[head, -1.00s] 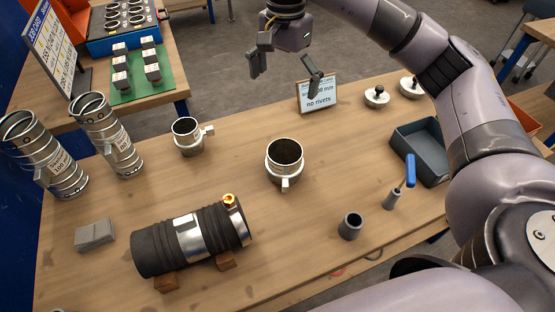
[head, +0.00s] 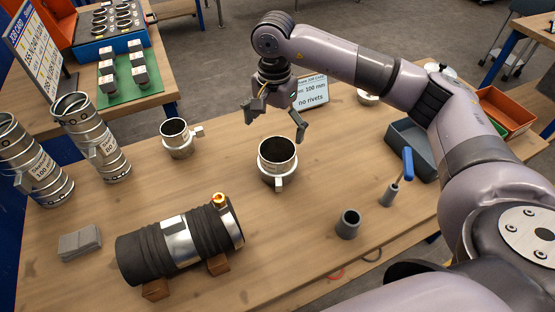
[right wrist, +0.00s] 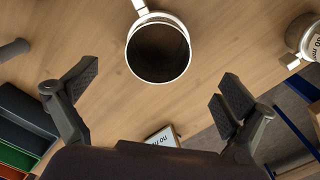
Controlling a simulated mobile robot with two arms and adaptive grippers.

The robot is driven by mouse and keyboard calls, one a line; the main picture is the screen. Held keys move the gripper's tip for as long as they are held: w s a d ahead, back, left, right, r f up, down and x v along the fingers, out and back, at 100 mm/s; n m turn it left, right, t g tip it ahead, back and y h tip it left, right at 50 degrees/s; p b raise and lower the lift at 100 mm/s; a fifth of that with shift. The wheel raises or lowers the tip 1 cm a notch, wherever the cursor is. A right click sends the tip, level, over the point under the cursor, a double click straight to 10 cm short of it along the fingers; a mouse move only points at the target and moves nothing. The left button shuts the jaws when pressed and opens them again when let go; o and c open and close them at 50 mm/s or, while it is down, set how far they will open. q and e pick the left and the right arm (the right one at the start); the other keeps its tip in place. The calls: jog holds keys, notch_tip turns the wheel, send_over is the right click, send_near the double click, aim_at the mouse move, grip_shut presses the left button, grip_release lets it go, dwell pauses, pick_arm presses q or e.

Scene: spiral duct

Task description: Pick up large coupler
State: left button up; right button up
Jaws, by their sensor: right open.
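The larger metal coupler (head: 277,165), an open-topped cylinder with a tab at its side, stands upright near the middle of the wooden table. It also shows in the right wrist view (right wrist: 158,80), seen from above with its dark opening. A smaller metal coupler (head: 177,140) stands to its left; part of it shows at the right edge of the right wrist view (right wrist: 306,38). My right gripper (head: 274,121) is open and empty, above and slightly behind the larger coupler, with its fingers spread. In the right wrist view its fingers are apart, short of the coupler. My left gripper is not in view.
A black duct with a clamp (head: 150,252) rests on wooden blocks at front left. Spiral ducts (head: 95,145) stand at left. A sign (head: 312,93) stands behind the gripper. A grey cup (head: 348,224), a blue-handled tool (head: 407,163) and a grey bin (head: 398,137) are at right.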

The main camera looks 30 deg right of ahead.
aim_at(276, 150)
notch_tip(276, 150, down, 9)
jog(key=p, duration=0.3)
jog(key=shift+d+r, duration=0.1)
jog(key=shift+d, duration=0.05)
jog(key=c, duration=1.3)
jog(key=shift+c, duration=1)
jog(key=shift+r, duration=0.2)
